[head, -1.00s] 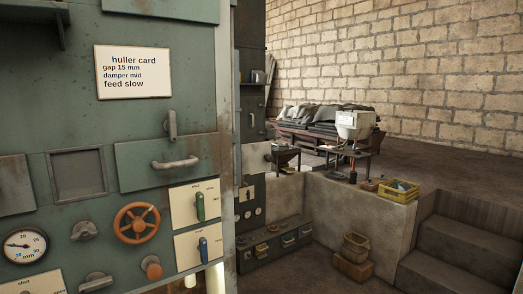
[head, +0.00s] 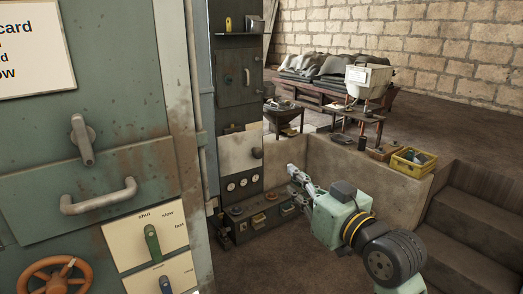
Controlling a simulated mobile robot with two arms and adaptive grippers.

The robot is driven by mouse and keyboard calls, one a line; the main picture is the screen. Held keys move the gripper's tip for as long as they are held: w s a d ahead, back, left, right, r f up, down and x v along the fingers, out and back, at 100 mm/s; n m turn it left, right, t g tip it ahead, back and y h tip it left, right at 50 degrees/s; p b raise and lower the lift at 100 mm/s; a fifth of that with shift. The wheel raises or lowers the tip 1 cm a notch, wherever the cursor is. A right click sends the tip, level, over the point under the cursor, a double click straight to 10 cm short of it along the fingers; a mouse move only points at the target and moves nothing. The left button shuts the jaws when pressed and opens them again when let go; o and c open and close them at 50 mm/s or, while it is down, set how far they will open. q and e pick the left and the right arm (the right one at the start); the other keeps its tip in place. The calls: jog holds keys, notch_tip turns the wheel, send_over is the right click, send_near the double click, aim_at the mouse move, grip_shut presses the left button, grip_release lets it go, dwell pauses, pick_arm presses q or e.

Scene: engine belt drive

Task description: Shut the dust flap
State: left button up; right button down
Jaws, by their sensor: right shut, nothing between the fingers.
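No panel is marked as the dust flap, and I cannot tell which one it is. A green panel (head: 32,213) with a grey bar handle (head: 98,197) lies flat against the near machine's front, under a grey latch lever (head: 83,139). On the farther cabinet, a pale panel (head: 236,153) with a dark round knob (head: 257,153) sits above several gauges. My right gripper (head: 291,168) is shut and empty, pointing up and left; in the picture it is right of the pale panel, with floor and wall behind. My left gripper is out of view.
The near machine has an orange handwheel (head: 56,277) and a green lever (head: 152,244) on a pale plate. A low wall (head: 378,185) bears a yellow crate (head: 414,161). Steps (head: 470,222) rise at the right.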

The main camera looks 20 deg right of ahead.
jog(key=w+a+p, duration=0.1)
jog(key=w, duration=0.1)
jog(key=p, duration=0.3)
send_near(259, 155)
jog(key=x, duration=0.5)
jog(key=shift+w+r, duration=0.1)
jog(key=shift+w, duration=0.2)
jog(key=shift+w+a+p, duration=0.2)
jog(key=shift+w+p, duration=0.1)
jog(key=shift+w, duration=0.35)
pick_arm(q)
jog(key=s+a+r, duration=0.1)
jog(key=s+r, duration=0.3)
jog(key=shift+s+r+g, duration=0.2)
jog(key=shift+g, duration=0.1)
